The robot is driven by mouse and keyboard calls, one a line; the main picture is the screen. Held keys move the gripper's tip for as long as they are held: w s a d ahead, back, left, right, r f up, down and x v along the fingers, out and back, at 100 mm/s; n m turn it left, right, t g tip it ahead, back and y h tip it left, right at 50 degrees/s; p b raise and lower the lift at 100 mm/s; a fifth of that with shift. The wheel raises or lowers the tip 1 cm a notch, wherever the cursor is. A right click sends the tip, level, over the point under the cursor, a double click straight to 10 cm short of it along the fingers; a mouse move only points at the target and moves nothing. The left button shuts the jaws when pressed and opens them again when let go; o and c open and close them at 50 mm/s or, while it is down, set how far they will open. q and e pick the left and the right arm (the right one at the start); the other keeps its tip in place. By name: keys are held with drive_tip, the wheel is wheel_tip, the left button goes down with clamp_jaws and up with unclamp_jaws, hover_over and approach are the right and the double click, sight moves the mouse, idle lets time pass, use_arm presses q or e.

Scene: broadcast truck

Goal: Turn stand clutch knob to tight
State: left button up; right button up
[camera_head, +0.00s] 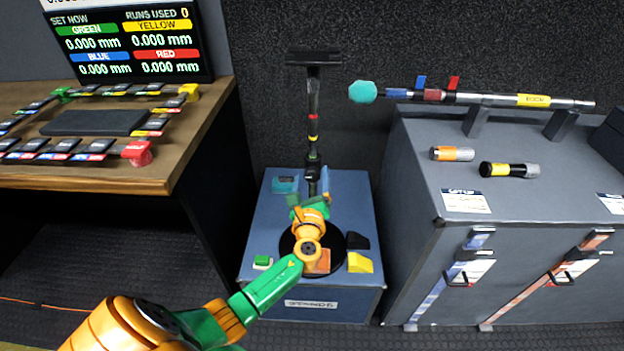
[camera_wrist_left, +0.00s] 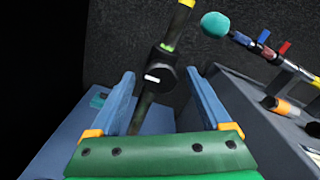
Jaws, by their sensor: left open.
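A black microphone stand (camera_head: 314,100) with a crossbar on top rises from a round black base (camera_head: 354,240) on a blue box. Its clutch knob (camera_head: 312,172) is a dark collar low on the pole. In the left wrist view the black knob (camera_wrist_left: 160,78) carries a short white mark, with a green band just above it. My left gripper (camera_wrist_left: 165,92) is open, its two blue fingers on either side of the pole, the knob just beyond the fingertips. In the head view my left arm partly hides the lower pole and base.
The blue box (camera_head: 255,225) also bears a yellow block (camera_head: 360,262) and a small green block (camera_head: 262,262). A grey case (camera_head: 415,170) at right holds a boom pole (camera_head: 490,98) with a teal tip. A wooden desk (camera_head: 190,125) with a screen (camera_head: 130,40) stands at left.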

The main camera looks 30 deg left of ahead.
use_arm(q)
drive_tip(key=v, duration=0.7)
drive_tip(key=shift+p, duration=0.3)
drive_tip(key=s+d+f+n+g+h+p, duration=0.15)
drive_tip(key=s+f+n+g+h, duration=0.35)
drive_tip(key=f, duration=0.6)
drive_tip(key=s+d+f+n+g+p, duration=0.1)
drive_tip(key=s+f+n+g+p, duration=0.1)
drive_tip(key=s+f, duration=0.6)
drive_tip(key=s+d+f+n+g+h+p, duration=0.1)
drive_tip(key=s+f+n, duration=0.3)
drive_tip(key=s, duration=0.4)
drive_tip(key=s+d+f+n+g+h+p, duration=0.1)
drive_tip(key=s+d+f+n+g+h, duration=0.1)
drive_tip(key=s+n, duration=0.4)
drive_tip(key=s+d+f+n+g+h+p, duration=0.1)
drive_tip(key=s+d+f+n+g, duration=0.2)
drive_tip(key=s, duration=0.6)
wheel_tip(320, 180, down, 3)
drive_tip(key=shift+s+r+n+g+h, duration=0.15)
drive_tip(key=shift+s+n+g+h, duration=0.2)
drive_tip(key=shift+n+g, duration=0.45)
